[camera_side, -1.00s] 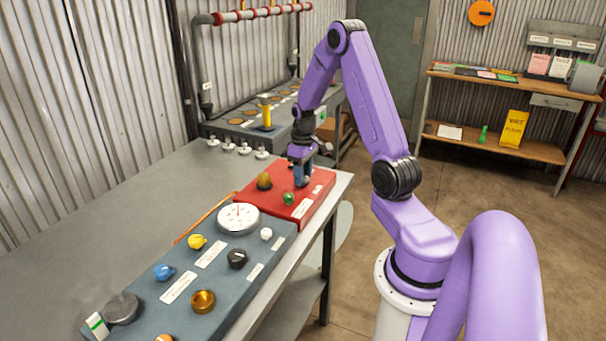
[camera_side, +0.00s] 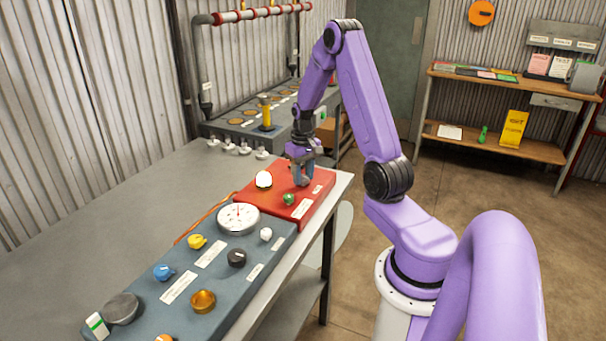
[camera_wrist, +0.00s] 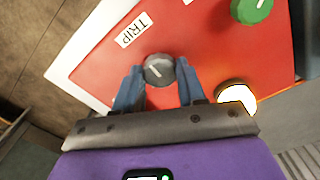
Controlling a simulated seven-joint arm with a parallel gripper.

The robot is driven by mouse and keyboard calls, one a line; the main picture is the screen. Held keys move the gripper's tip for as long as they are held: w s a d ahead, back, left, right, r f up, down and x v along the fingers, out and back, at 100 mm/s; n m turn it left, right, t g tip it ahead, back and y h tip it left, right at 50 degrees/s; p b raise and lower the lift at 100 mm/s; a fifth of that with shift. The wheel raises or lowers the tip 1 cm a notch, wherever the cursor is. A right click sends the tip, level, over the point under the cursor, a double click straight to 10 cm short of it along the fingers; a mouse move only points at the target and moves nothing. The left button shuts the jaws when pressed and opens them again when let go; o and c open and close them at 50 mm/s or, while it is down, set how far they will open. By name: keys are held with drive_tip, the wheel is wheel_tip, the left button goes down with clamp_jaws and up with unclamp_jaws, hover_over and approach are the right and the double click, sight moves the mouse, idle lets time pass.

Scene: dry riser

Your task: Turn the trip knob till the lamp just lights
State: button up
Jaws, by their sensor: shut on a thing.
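The trip knob (camera_wrist: 158,70) is grey with a pale pointer line, beside a white TRIP label (camera_wrist: 133,30) in the wrist view. My gripper (camera_wrist: 158,86) has its blue fingers on either side of the knob, shut on it. In the side view my gripper (camera_side: 302,180) reaches down onto the red panel (camera_side: 262,200) and hides the knob. The lamp (camera_side: 264,180) on the red panel glows bright white; it also glows in the wrist view (camera_wrist: 237,97).
A green knob (camera_side: 289,199) sits on the red panel near my gripper. A blue-grey panel (camera_side: 228,273) with a white dial (camera_side: 238,217) and several coloured knobs lies in front. A grey box with a yellow handle (camera_side: 265,112) stands behind. The bench's left side is clear.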

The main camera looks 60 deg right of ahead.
sight(303, 177)
drive_tip(key=o, duration=1.1)
drive_tip(key=shift+r, duration=0.1)
wheel_tip(303, 177, up, 17)
drive_tip(key=shift+r, duration=0.15)
